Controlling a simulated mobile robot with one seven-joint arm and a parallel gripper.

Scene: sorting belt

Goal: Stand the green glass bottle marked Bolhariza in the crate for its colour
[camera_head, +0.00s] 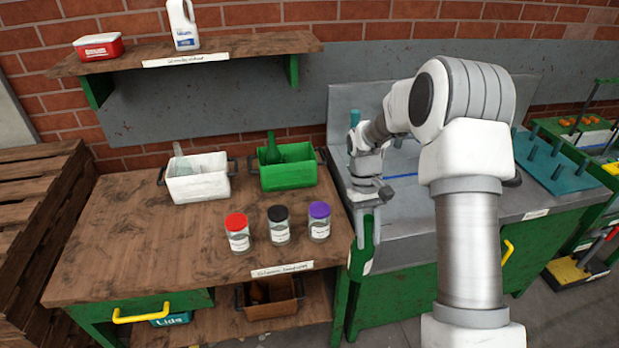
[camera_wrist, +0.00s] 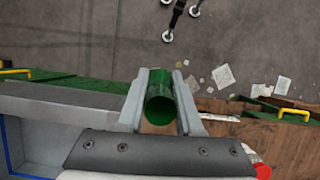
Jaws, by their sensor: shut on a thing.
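My gripper (camera_head: 370,196) is shut on a green glass bottle (camera_head: 368,243), which hangs upright below it at the front edge, between the wooden bench and the grey counter. A pale label shows low on the bottle; its writing is too small to read. In the wrist view the bottle (camera_wrist: 161,97) sits between the two fingers of my gripper (camera_wrist: 162,95). The green crate (camera_head: 289,178) stands at the back right of the bench with a green bottle (camera_head: 272,148) in it. It is left of and beyond my gripper.
A white crate (camera_head: 199,188) holds a clear bottle. A brown crate (camera_head: 271,309) with a dark bottle is on the lower shelf. Jars with red (camera_head: 237,232), black (camera_head: 279,226) and purple (camera_head: 319,221) lids stand in front of the green crate. A wall shelf (camera_head: 230,47) hangs above.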

